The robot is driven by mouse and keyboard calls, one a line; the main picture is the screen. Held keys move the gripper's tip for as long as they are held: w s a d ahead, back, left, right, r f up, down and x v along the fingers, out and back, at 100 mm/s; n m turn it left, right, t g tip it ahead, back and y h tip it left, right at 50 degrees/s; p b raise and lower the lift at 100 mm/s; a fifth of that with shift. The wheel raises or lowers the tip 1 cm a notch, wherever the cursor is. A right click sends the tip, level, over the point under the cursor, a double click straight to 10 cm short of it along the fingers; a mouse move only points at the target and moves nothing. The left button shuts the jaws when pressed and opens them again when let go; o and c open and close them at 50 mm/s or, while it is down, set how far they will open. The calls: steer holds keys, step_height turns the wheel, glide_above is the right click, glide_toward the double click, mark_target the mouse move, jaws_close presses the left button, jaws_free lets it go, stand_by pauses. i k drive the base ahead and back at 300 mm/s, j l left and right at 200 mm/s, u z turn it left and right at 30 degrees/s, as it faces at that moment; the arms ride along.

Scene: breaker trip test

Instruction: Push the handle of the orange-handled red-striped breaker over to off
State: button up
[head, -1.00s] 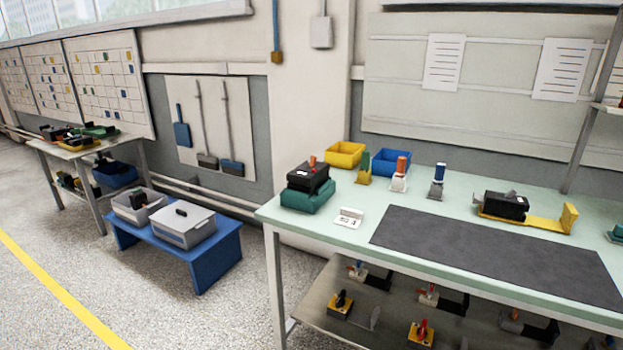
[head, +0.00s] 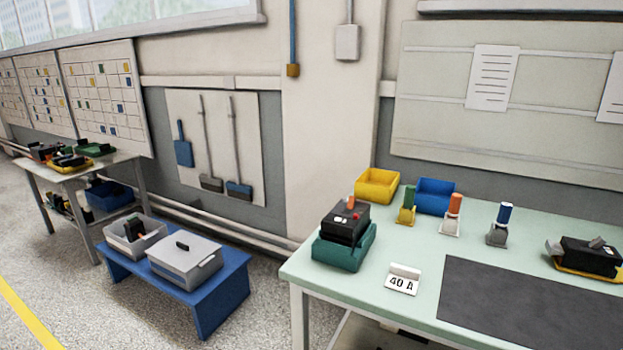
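A black box-shaped device (head: 345,226) sits on a teal base (head: 343,250) at the near left corner of the bench. A small orange handle (head: 351,202) stands up from its top, with a small red spot and a white mark beside it. A red stripe cannot be made out at this size. Another upright orange-topped piece (head: 454,204) on a pale base stands farther right on the bench. Which of the two is the orange-handled red-striped breaker I cannot tell for certain. My gripper is not in view.
A low blue stand (head: 215,300) leaves floor between itself and the bench.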

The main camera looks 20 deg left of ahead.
mark_target(352, 200)
steer(key=i+j+u, duration=0.3)
steer(key=i+j, duration=0.9)
steer(key=k+j, duration=0.1)
steer(key=i+l+u, duration=0.15)
steer(key=l+u, duration=0.15)
steer(key=l, duration=0.2)
steer(key=j+z, duration=0.4)
steer(key=j, duration=0.25)
steer(key=k+j+z, duration=0.1)
steer(key=j+z, duration=0.3)
steer(key=j, duration=0.2)
